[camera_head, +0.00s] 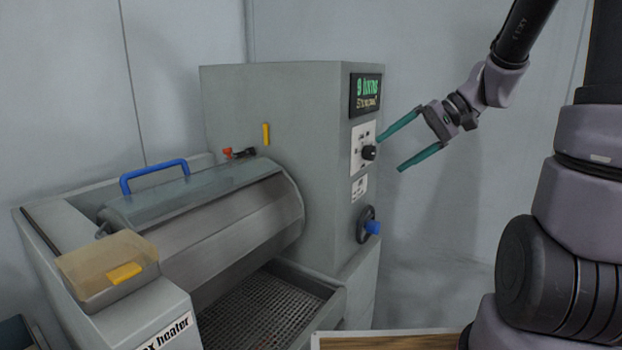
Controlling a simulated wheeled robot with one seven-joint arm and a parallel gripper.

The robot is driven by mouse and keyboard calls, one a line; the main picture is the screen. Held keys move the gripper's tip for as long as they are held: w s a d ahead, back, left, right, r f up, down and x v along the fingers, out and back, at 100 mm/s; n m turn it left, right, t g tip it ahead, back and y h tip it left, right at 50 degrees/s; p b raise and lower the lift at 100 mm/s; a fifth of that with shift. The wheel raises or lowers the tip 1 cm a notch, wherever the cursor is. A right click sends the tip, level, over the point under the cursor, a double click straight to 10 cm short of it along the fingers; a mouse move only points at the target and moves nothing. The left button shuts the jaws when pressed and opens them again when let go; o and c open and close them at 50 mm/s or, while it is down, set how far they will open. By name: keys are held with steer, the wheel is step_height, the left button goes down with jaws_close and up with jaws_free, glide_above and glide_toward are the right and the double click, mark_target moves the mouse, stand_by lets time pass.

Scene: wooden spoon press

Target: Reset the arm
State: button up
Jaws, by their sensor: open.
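My gripper (410,149) is open and empty, with its two green fingers spread and pointing left. It is in the upper right of the head view, in front of the side panel of a grey press machine (285,110). A black knob (369,152) on a white control plate lies just left of the fingers. I cannot tell whether a finger touches the panel. My arm comes down to the gripper from the top right.
A drum cover with a blue handle (154,174) sits left, above a perforated tray (262,312). A yellowish box (108,270) stands front left. A blue-handled wheel (368,225) juts from the panel below the gripper. A wooden-topped surface (385,342) lies at the bottom. Open space lies below the gripper.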

steer(key=s+d+r+m+t+h, duration=0.2)
steer(key=s+d+r+t+h, duration=0.3)
steer(key=s+r+h, duration=0.3)
steer(key=s+r, duration=0.1)
steer(key=s, duration=0.2)
steer(key=shift+s+d+m+t, duration=0.3)
steer(key=shift+s+d+m, duration=0.05)
steer(key=shift+m, duration=0.05)
steer(key=shift+c, duration=0.3)
